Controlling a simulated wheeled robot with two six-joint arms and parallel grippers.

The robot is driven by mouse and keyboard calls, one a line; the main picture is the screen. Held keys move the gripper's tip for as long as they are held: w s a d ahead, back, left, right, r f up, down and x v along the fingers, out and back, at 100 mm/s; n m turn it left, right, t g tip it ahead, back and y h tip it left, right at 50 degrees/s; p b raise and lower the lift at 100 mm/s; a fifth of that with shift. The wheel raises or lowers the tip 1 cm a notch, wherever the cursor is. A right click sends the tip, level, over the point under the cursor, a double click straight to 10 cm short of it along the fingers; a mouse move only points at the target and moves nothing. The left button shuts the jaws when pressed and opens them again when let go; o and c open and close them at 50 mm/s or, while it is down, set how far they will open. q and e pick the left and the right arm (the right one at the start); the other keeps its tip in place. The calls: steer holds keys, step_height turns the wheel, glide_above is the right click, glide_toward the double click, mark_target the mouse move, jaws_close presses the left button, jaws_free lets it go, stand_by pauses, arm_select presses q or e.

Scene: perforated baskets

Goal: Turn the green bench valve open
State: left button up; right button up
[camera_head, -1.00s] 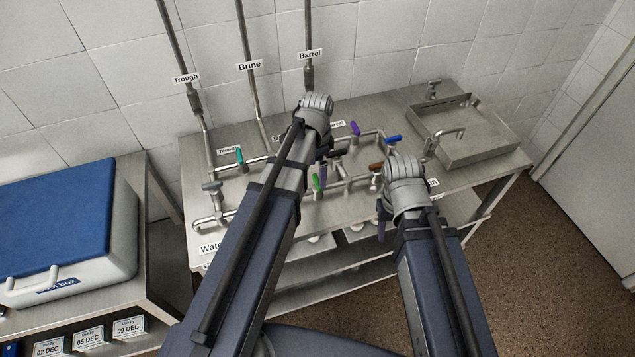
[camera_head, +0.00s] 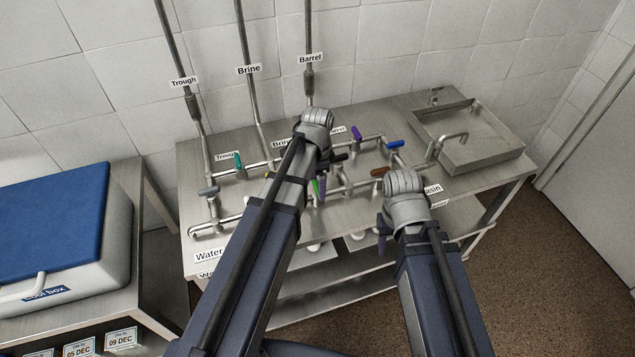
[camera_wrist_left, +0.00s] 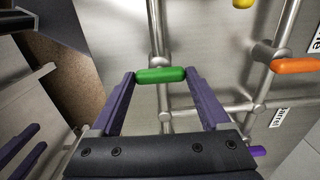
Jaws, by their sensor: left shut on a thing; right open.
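The green valve handle (camera_head: 315,187) is on the pipework of the steel bench, partly hidden by my left arm. In the left wrist view the green handle (camera_wrist_left: 160,75) lies crosswise between the two purple fingers, with a finger against each end. My left gripper (camera_wrist_left: 161,74) is shut on it; in the head view this gripper (camera_head: 322,183) is mostly behind its own wrist. My right gripper (camera_head: 382,234) is open and empty in front of the bench edge, mostly hidden by its wrist.
Close by are teal (camera_head: 238,161), purple (camera_head: 356,133), blue (camera_head: 396,144) and brown-orange (camera_head: 380,172) handles. A steel basin (camera_head: 480,158) is right, a cool box (camera_head: 60,235) left.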

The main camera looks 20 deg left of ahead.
arm_select(q)
steer(key=c, duration=0.5)
steer(key=shift+c, duration=0.2)
steer(key=n, duration=1.3)
steer(key=shift+n, duration=2.4)
